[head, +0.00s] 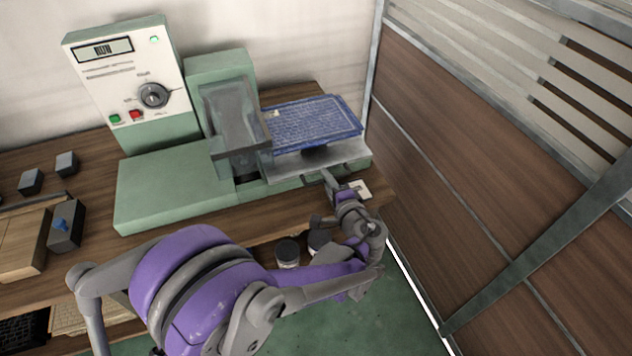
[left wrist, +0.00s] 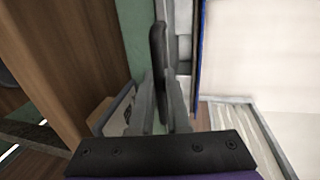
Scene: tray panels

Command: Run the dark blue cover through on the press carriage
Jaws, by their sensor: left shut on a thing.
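The dark blue cover (head: 315,122), with pale lettering, lies flat on the grey metal press carriage (head: 348,153), to the right of the green press (head: 222,75). My left gripper (head: 327,179) is at the carriage's front edge. It is shut on a dark handle, which shows upright between the fingers in the left wrist view (left wrist: 157,50). The cover's blue edge (left wrist: 198,55) shows there just right of the handle. The press head hides whatever is beneath it. My right gripper is not in view.
A control panel (head: 130,80) reading "RUN" has a dial and green and red buttons. A wooden wall (head: 480,170) stands close right of the carriage. Dark round jars (head: 288,252) sit below the bench's front edge. Small grey blocks (head: 66,163) lie at left.

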